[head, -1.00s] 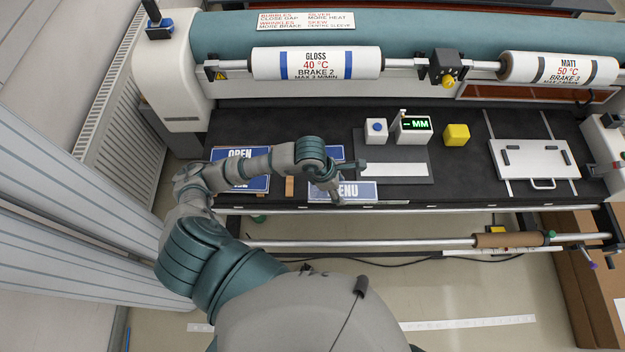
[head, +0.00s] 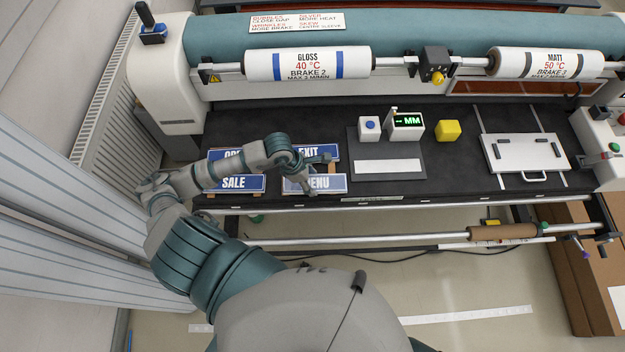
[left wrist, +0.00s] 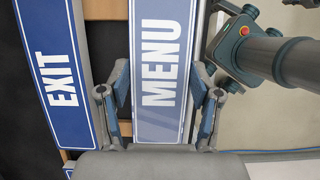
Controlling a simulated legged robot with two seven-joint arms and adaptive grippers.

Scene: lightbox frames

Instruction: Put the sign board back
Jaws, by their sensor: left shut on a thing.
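The blue MENU sign board (head: 328,184) with white letters is at the front of the black bed, right of the SALE board (head: 234,183). My left gripper (head: 311,188) is over it and shut on it. In the left wrist view the fingers (left wrist: 165,105) close on both long edges of the MENU board (left wrist: 160,60). The EXIT board (head: 318,152) lies just behind, and the OPEN board (head: 226,154) is partly hidden by my left arm. I cannot tell whether the MENU board rests on its support. My right gripper is out of view.
A grey plate with a white strip (head: 388,166) lies to the right, with a white button box (head: 369,128), a display (head: 407,121) and a yellow block (head: 448,130) near it. A white clamp board (head: 525,153) is farther right. The bed's front rail (head: 400,200) is close.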

